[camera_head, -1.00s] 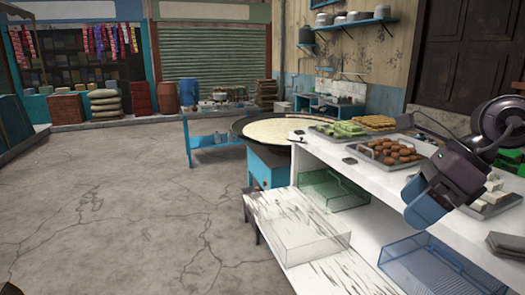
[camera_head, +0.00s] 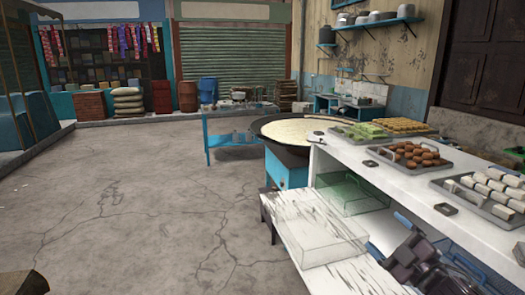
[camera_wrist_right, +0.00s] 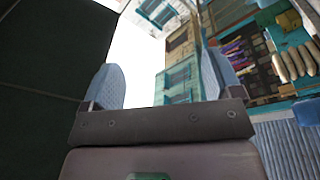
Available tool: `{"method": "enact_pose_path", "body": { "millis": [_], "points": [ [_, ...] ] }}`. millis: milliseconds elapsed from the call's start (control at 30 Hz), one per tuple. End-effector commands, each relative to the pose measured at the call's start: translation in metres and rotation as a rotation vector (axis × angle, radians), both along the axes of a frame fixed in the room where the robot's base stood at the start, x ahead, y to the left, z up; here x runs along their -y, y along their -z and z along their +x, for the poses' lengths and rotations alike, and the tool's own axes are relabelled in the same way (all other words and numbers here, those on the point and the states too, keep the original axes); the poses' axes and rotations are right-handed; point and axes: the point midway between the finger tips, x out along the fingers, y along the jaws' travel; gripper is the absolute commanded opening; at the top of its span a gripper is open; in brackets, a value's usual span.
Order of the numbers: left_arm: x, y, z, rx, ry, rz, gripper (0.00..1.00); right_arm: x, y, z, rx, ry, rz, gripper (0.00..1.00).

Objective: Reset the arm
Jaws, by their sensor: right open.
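My right gripper (camera_head: 408,228) is low at the right of the head view, in front of the white counter's near side. In the right wrist view its two blue-grey fingers (camera_wrist_right: 160,88) stand well apart with nothing between them. That view looks out past the fingers at bright sky and building fronts, tilted. The white counter (camera_head: 345,160) carries a tray of brown pieces (camera_head: 411,156), a tray of white rolls (camera_head: 487,190) and a tray of green pieces (camera_head: 362,131). The gripper appears apart from all the trays. My left gripper is not seen.
A large round pan (camera_head: 290,128) stands beyond the counter on a blue stand. A clear bin (camera_head: 332,240) and a green bin (camera_head: 350,193) sit on the lower shelf. A blue basket (camera_head: 462,262) is partly hidden behind my right arm. The floor at left is clear.

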Motion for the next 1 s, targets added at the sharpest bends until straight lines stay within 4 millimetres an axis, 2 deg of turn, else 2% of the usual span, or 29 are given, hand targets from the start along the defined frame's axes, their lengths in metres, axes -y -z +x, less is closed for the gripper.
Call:
{"method": "enact_pose_path", "body": {
  "millis": [33,200,300,500,600,733,833,1000],
  "points": [
    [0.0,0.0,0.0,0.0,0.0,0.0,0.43,0.005,0.033,-0.008,-0.093,0.044,0.078,0.84],
    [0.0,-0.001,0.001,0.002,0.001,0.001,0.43,0.015,0.13,-0.047,-0.365,0.179,0.306,0.84],
    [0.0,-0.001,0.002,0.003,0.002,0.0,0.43,0.014,0.179,-0.079,-0.492,0.246,0.423,0.84],
    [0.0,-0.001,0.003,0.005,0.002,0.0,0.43,0.008,0.256,-0.152,-0.664,0.372,0.61,0.84],
    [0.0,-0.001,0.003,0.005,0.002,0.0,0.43,0.004,0.281,-0.187,-0.724,0.431,0.667,0.84],
    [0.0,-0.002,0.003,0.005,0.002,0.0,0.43,0.001,0.302,-0.22,-0.779,0.482,0.706,0.84],
    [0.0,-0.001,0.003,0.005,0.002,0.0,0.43,0.002,0.31,-0.235,-0.802,0.501,0.71,0.84],
    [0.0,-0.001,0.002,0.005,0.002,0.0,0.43,0.004,0.314,-0.241,-0.811,0.509,0.707,0.84]
  ]
}}
